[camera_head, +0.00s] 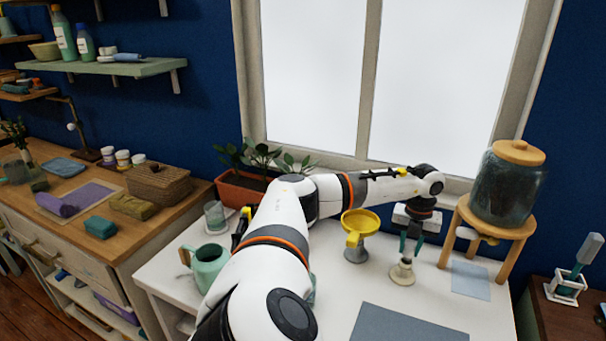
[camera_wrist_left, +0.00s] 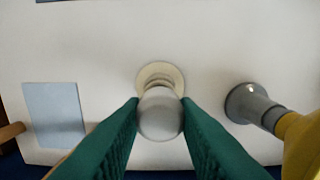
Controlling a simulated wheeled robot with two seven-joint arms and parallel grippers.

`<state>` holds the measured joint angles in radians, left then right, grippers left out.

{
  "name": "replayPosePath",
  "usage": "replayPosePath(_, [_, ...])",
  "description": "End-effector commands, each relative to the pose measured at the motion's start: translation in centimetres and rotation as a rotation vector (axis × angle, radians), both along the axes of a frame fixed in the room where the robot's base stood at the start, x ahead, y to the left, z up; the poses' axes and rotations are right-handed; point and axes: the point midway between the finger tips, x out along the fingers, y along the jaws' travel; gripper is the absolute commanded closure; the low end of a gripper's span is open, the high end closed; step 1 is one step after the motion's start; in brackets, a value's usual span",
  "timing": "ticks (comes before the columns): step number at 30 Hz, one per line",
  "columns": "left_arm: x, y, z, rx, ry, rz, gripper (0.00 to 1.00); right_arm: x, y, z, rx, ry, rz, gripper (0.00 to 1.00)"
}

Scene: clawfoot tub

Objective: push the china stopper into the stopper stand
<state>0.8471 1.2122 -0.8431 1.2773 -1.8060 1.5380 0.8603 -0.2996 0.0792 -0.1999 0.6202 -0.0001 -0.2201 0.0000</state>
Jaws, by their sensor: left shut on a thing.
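The china stopper (camera_wrist_left: 160,116) shows in the left wrist view as a pale rounded knob between my green fingertips. My left gripper (camera_wrist_left: 161,103) is shut on it. Directly behind the knob is the cream, round stopper stand (camera_wrist_left: 149,72); the stopper overlaps it and lines up with it. In the head view the stand (camera_head: 402,275) is on the white table, with my left gripper (camera_head: 411,247) just above it, fingers pointing down. The stopper is small there and partly hidden by the fingers. I cannot tell how deep it sits in the stand. My right gripper is not in view.
A yellow funnel (camera_head: 360,221) on a grey stand is left of the gripper. A glass jar (camera_head: 506,188) on a wooden stand (camera_head: 486,229) is close on the right. A green jug (camera_head: 209,264) is at left. A grey mat (camera_head: 408,325) lies in front.

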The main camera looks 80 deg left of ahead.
Motion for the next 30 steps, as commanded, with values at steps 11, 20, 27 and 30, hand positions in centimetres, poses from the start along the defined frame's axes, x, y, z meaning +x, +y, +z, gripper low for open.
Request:
replayPosePath(11, [0.0, 0.0, -0.7, 0.000, 0.000, 0.000, 1.00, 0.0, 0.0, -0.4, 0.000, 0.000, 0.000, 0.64])
replayPosePath(20, [0.0, 0.0, -1.3, 0.000, 0.000, 0.000, 1.00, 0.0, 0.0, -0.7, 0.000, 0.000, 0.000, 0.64])
replayPosePath(27, [0.0, 0.0, -1.7, 0.000, 0.000, 0.000, 1.00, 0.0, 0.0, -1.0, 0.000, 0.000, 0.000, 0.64])
replayPosePath(30, [0.0, 0.0, -1.9, 0.000, 0.000, 0.000, 1.00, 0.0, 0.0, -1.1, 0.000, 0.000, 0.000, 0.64])
